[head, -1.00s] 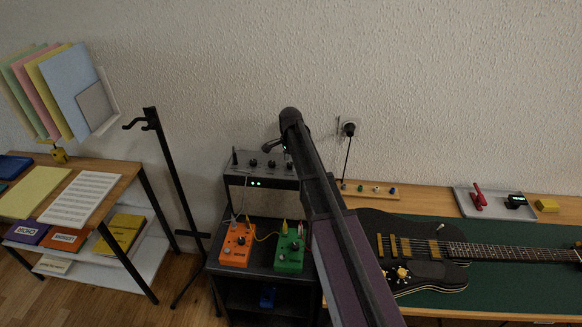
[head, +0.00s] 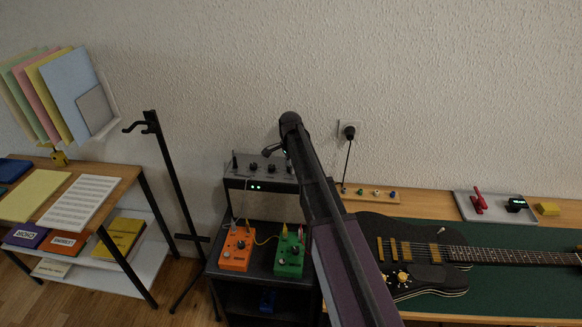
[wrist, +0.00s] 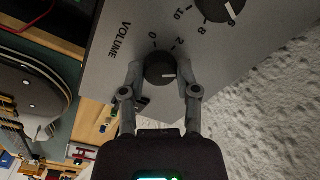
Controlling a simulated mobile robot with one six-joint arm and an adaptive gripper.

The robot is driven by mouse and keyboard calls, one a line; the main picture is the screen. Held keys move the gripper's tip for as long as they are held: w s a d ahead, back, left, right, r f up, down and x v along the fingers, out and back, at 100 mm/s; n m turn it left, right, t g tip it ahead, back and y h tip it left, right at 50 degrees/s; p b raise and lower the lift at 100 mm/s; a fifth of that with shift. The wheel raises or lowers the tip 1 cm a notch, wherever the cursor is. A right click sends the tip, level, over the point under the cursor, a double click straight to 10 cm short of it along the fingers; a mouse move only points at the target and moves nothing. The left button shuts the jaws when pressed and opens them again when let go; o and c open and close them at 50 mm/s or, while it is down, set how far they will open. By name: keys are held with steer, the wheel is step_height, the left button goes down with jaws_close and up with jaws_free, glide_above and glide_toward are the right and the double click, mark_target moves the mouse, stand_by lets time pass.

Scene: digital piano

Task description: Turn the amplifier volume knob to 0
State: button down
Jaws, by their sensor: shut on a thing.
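The amplifier (head: 240,172) is a grey-topped box on a dark stand, left of my arm in the head view. Its panel (wrist: 105,80) fills much of the wrist view, with the word VOLUME beside a round black knob (wrist: 157,65). My gripper (wrist: 160,78) is shut on this volume knob, one finger on each side. The knob's white pointer line points right in the wrist view, away from the printed 0 at its upper left. In the head view my arm covers the right end of the amplifier and hides the volume knob.
A second black knob (wrist: 222,6) with a white pointer sits close by on the panel. Orange (head: 237,249) and green (head: 289,252) pedals stand below the amplifier. A guitar stand (head: 172,190) rises at left; a black guitar (head: 415,262) lies on the bench at right.

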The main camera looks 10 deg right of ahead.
steer(key=shift+n, duration=0.4)
steer(key=n, duration=0.4)
steer(key=shift+s, duration=0.1)
steer(key=n, duration=0.5)
steer(key=shift+n, duration=0.4)
steer(key=n, duration=0.9)
steer(key=shift+n, duration=0.3)
steer(key=shift+c, duration=1.7)
jaws_free()
